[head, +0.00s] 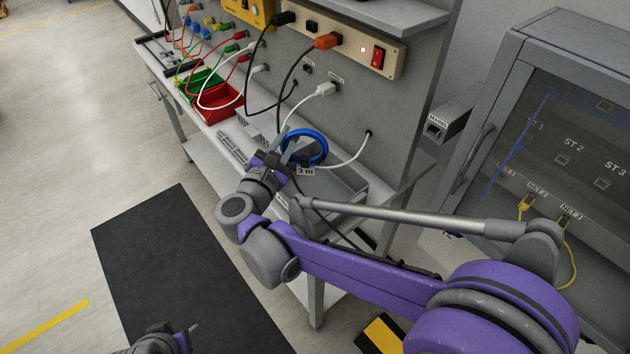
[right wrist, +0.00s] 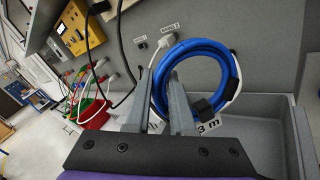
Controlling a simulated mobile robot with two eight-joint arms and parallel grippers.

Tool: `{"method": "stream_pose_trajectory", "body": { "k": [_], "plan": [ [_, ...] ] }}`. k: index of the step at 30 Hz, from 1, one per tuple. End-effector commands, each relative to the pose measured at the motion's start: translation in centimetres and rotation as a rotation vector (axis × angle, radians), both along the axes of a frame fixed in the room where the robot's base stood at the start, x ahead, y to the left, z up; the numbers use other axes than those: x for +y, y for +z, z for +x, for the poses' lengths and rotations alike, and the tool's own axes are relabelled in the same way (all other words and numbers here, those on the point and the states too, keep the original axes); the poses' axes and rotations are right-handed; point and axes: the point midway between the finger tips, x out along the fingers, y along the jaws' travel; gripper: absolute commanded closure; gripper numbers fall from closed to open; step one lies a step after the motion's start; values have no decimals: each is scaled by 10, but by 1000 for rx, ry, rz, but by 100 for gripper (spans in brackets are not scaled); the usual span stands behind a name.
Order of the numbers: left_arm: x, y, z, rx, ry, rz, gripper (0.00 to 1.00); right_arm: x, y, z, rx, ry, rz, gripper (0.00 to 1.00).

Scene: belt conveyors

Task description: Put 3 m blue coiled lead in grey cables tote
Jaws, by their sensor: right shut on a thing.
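The blue coiled lead (head: 325,146) is a ring with a white "3 m" tag (head: 306,171); it also shows in the right wrist view (right wrist: 233,76). My right gripper (head: 287,150) is shut on the near left side of the coil. The coil stands roughly upright, at the back of the bench over or just inside a grey tote (head: 350,187); I cannot tell whether it touches it. The tote's wall also shows in the right wrist view (right wrist: 272,112). My arm hides part of the tote. My left gripper (head: 185,338) only partly shows at the bottom edge, its jaws unclear.
A grey panel (head: 400,110) with plugged leads and a power strip (head: 350,50) rises behind the bench. Red (head: 222,108) and green (head: 203,82) bins stand to the left. A grey cabinet (head: 530,40) stands at right. A white lead hangs close by the coil.

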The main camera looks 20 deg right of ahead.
Motion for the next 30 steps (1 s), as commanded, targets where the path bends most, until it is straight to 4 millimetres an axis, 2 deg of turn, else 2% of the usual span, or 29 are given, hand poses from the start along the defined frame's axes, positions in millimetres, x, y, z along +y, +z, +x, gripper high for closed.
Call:
{"method": "stream_pose_trajectory", "body": {
  "k": [6, 13, 18, 21, 30],
  "plan": [
    [0, -7, -3, 4, 0, 0, 50, 0, -41, 0, 1, -1, 0, 100],
    [0, -10, -3, 6, 0, 0, 50, 0, -65, 0, 0, 0, 0, 100],
    [0, -14, -4, 8, 0, 0, 50, 0, -90, 0, 0, 0, 0, 100],
    [0, -14, -5, 8, 0, 0, 50, 0, -97, 0, 0, 0, 0, 100],
    [0, -16, -5, 9, 0, 0, 50, 0, -98, 0, 0, 0, 0, 100]
  ]
}}
